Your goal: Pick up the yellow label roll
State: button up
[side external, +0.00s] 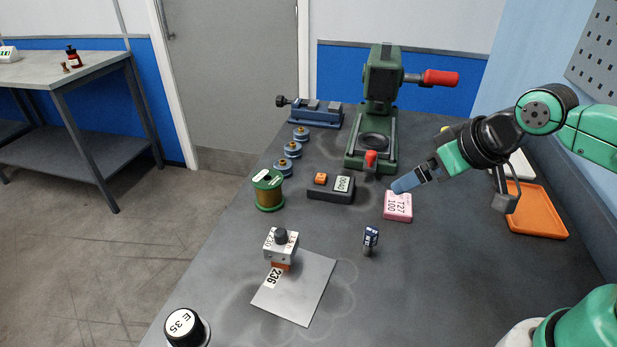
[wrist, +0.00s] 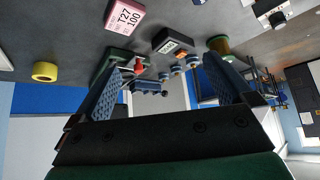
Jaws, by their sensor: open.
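The yellow label roll (wrist: 46,72) lies on the bench at the left of the wrist view, outside the space between my fingers. In the side view only a small yellow piece (side external: 446,128) shows behind my arm, probably the same roll; the rest is hidden. My gripper (side external: 397,187) is open and empty, with its blue fingers above the bench near the pink block (side external: 398,206). In the wrist view my gripper (wrist: 165,64) has its two blue fingers spread wide apart. The roll is off to one side of them and not touching.
A green press (side external: 378,110) with a red handle stands at the back. An orange tray (side external: 540,212) lies at the right under my arm. A dark box (side external: 331,192), a green wire spool (side external: 268,190) and a metal block (side external: 281,245) stand on the bench. The front right is clear.

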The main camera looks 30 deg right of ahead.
jog(key=shift+r, duration=0.1)
notch_tip(320, 180, up, 10)
jog(key=w+d+r+m+t, duration=0.25)
jog(key=w+d+m, duration=0.65)
jog(key=m, duration=0.6)
jog(key=w+d+f+m+t+h, duration=0.1)
jog(key=w+d+m+t, duration=0.1)
jog(key=d+m, duration=1.05)
jog(key=w+d+f+m+t+h, duration=0.1)
jog(key=w+d+m+t+h, duration=0.1)
jog(key=d+m, duration=1.05)
jog(key=f+n, duration=0.1)
jog(key=f, duration=0.9)
jog(key=f+n, duration=0.1)
jog(key=f, duration=0.9)
jog(key=shift+w+d+f+y, duration=0.1)
jog(key=shift+d+f+y, duration=0.1)
jog(key=shift+f+y, duration=0.1)
jog(key=shift+w+f, duration=0.1)
jog(key=shift+f, duration=0.15)
jog(key=shift+g, duration=0.25)
jog(key=shift+x, duration=2.7)
